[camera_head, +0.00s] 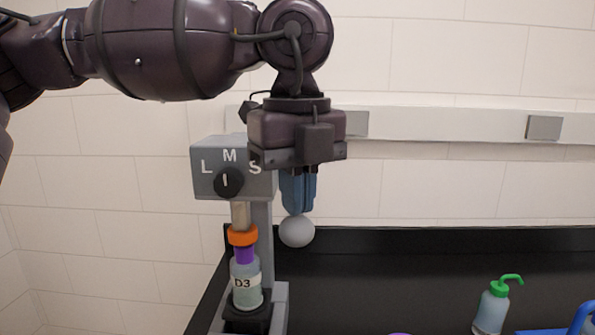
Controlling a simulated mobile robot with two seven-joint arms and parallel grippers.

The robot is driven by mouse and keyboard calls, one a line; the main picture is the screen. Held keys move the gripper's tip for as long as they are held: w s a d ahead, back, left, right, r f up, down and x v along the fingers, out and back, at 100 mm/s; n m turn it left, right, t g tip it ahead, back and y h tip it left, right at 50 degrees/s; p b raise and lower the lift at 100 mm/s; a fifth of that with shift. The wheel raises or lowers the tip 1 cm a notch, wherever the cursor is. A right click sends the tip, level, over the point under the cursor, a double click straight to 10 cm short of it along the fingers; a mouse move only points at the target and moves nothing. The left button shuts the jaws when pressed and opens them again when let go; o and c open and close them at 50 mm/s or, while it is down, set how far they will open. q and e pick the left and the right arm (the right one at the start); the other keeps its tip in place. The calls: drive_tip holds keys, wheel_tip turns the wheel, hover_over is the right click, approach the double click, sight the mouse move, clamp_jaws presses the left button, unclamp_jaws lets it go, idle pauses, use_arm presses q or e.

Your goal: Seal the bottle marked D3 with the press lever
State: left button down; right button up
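The press (268,225) is a grey column with a head box (205,182) lettered L, M, S. The white mark on its black dial (228,183) points up at M. The bottle marked D3 (247,283) stands upright on the press base under the beige plunger (240,215). It has a purple neck piece, with an orange ring (242,235) above it at the plunger's lower end. The pale ball knob (297,231) of the lever is right of the column. My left gripper (298,207) points down with blue fingers just above or at the knob. Its opening is not clear from this side.
A green-topped wash bottle (492,304) stands on the black bench (400,285) at the right. A blue object (584,318) is cut off at the right edge, and a purple one (401,333) at the bottom.

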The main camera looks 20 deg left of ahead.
use_arm(q)
drive_tip(key=shift+f+b, duration=0.4)
drive_tip(key=shift+f, duration=0.6)
drive_tip(key=shift+f+b, duration=0.3)
drive_tip(key=shift+f, duration=0.45)
use_arm(e)
drive_tip(key=shift+w+f, duration=0.1)
drive_tip(key=shift+f, duration=0.55)
drive_tip(key=shift+s+f, duration=0.15)
drive_tip(key=shift+s, duration=0.05)
use_arm(q)
drive_tip(key=shift+r+p, duration=0.6)
drive_tip(key=shift+r, duration=0.35)
drive_tip(key=shift+r+p, duration=1.05)
drive_tip(key=shift+r, duration=0.5)
drive_tip(key=shift+r+p, duration=1.15)
drive_tip(key=shift+r, duration=0.7)
drive_tip(key=shift+r+p, duration=0.9)
drive_tip(key=shift+r, duration=0.7)
wheel_tip(320, 180, up, 4)
drive_tip(key=p, duration=0.2)
hover_over(297, 221)
drive_tip(key=w, duration=0.2)
drive_tip(key=shift+s+a+r, duration=0.1)
drive_tip(key=shift+s+a, duration=0.1)
drive_tip(key=shift+a, duration=0.05)
use_arm(e)
wheel_tip(297, 221, up, 10)
drive_tip(key=shift+w, duration=0.35)
